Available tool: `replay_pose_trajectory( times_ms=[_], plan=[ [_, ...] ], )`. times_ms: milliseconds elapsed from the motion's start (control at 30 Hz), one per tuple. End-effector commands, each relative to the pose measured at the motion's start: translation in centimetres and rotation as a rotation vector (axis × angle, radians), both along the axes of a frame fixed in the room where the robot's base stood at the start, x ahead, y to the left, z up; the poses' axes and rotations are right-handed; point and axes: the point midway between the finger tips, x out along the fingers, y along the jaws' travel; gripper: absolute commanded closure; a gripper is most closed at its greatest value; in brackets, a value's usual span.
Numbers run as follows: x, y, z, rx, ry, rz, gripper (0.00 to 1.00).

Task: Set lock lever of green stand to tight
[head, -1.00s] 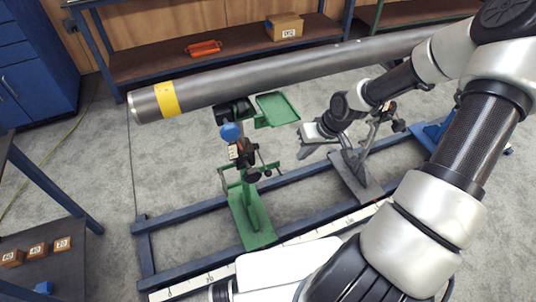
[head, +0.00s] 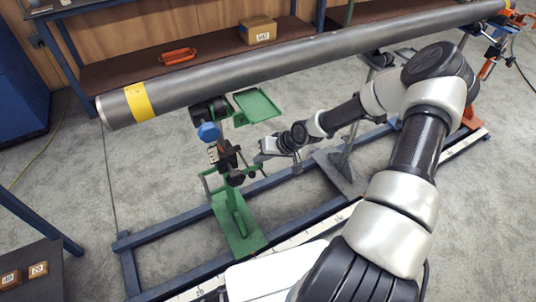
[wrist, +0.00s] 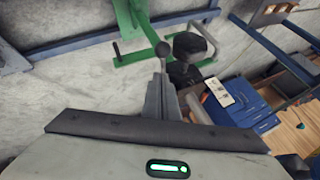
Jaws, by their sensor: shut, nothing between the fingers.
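The green stand (head: 238,222) stands on the blue rail frame under the pipe's left part. My gripper (head: 263,158) is just right of the stand's upper part, shut and empty. The lever's setting cannot be read.
The long grey pipe (head: 290,65) with a yellow band (head: 138,102) runs above the stands. A green tray (head: 256,106) sits behind the green stand. A grey stand (head: 340,172) is close right of it. The blue rails (head: 165,235) run along the floor.

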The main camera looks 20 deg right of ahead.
Motion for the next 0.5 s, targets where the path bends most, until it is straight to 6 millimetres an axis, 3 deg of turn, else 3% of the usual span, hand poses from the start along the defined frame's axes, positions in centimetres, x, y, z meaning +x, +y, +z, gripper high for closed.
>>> replay_pose_trajectory(
  times_ms=[200, 500],
  plan=[
    [-0.9, 1.0, -2.1, -0.002, 0.001, 0.002, 1.00],
    [-1.1, 1.1, -2.4, -0.001, 0.000, 0.000, 1.00]
  ],
)
